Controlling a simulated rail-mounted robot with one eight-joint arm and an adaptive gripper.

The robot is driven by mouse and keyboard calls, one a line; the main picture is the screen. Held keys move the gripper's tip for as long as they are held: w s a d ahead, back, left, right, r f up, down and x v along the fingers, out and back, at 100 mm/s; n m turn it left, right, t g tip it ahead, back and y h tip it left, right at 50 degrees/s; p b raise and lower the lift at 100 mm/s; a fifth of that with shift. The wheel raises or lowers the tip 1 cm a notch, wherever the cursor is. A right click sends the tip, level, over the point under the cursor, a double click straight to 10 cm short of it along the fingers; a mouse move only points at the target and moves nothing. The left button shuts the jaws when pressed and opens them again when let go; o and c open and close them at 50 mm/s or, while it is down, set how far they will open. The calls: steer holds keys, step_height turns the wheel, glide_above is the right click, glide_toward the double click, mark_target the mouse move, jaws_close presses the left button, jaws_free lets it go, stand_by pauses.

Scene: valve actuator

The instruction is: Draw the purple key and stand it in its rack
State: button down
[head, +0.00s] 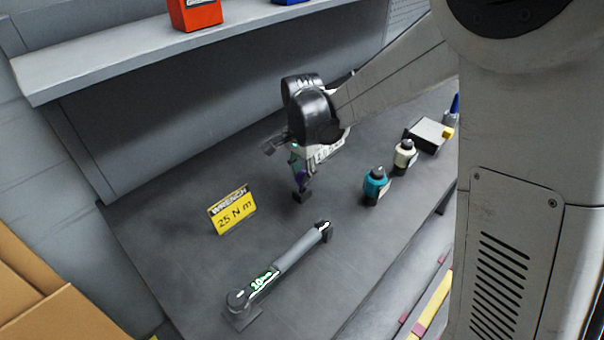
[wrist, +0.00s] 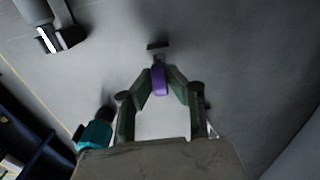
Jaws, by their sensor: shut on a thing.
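The purple key (wrist: 158,80) is between the fingertips of my gripper (wrist: 159,82) in the wrist view. In the head view a small purple patch of it (head: 302,176) shows between the fingers of my gripper (head: 300,172), which is over the bench. My gripper is shut on it. A small dark block (head: 301,196) is just below the fingertips and also shows past the purple part in the wrist view (wrist: 158,45). I cannot tell whether it is part of the key or a separate holder. I cannot make out the key's rack for certain.
A wrench with a green display (head: 285,262) lies across supports in front. A yellow "WRENCH 25 N m" sign (head: 232,211) stands left. Teal (head: 376,187) and cream (head: 404,157) bottle-shaped items and a grey-topped box (head: 429,135) stand right. A shelf (head: 130,61) overhangs behind.

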mark_target(303, 172)
steer(key=shift+f+b, duration=1.15)
steer(key=shift+f, duration=0.2)
steer(key=c, duration=1.6)
jaws_free()
steer(key=shift+c, duration=0.2)
step_height(303, 172, up, 12)
steer(key=shift+r, duration=0.1)
steer(key=shift+s+d, duration=0.1)
